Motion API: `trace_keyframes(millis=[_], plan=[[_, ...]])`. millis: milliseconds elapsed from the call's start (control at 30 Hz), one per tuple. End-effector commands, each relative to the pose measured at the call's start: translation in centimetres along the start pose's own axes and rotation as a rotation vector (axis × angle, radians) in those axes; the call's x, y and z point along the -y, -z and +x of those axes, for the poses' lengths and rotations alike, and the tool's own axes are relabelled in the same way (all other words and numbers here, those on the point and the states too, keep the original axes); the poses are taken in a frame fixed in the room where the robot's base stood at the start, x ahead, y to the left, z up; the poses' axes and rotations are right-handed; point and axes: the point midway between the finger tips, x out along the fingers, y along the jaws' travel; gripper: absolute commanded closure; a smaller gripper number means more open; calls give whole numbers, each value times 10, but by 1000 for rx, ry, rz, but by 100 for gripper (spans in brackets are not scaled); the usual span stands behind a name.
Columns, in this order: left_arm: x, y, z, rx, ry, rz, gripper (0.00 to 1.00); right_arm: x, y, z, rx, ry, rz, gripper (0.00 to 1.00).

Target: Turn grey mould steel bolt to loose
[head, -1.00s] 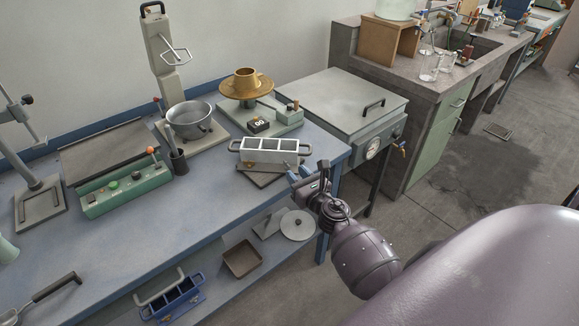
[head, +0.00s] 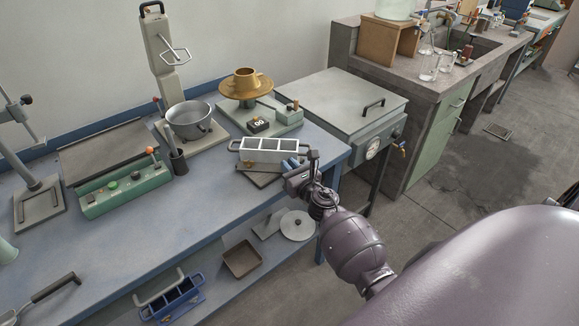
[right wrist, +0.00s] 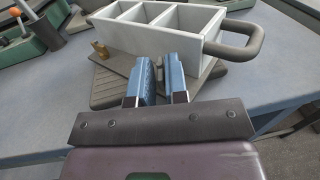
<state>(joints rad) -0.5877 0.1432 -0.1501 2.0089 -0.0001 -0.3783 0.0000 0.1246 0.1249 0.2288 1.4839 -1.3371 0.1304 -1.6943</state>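The grey mould (head: 268,156) is a pale three-compartment box with looped end handles, standing on a dark base plate (head: 258,179) near the bench's front right. It fills the top of the right wrist view (right wrist: 155,37). A small grey piece, apparently the steel bolt (right wrist: 160,72), shows on the mould's near side, between my fingertips. A brass bolt (right wrist: 101,49) sits at the mould's left. My right gripper (head: 289,164) is at the mould's near right side, its blue fingers apart with a narrow gap, on either side of the grey piece. I cannot see contact. My left gripper is out of view.
A green control box (head: 121,192), a metal bowl (head: 189,121) and a brass-coloured mould on a flow table (head: 245,84) stand on the bench (head: 170,225). A lidded grey tank (head: 335,100) stands at right. The front bench top is mostly clear.

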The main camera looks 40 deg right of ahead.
Motion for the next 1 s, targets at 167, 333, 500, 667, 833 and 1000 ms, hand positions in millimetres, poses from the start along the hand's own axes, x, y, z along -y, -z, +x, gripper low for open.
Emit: trace_keyframes(millis=[167, 333, 500, 667, 833, 1000], plan=[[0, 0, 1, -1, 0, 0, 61, 0, 1, 0, 0, -9, -1, 100], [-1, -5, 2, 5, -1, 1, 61, 2, 2, 0, -2, -52, -4, 100], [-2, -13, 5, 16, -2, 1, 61, 3, 4, 0, -4, -138, -5, 100], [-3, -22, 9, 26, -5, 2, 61, 5, 7, 0, -7, -239, -5, 100], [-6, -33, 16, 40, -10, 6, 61, 7, 9, 0, -10, -356, -4, 100], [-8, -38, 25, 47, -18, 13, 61, 8, 9, 1, -10, -451, -1, 100]])
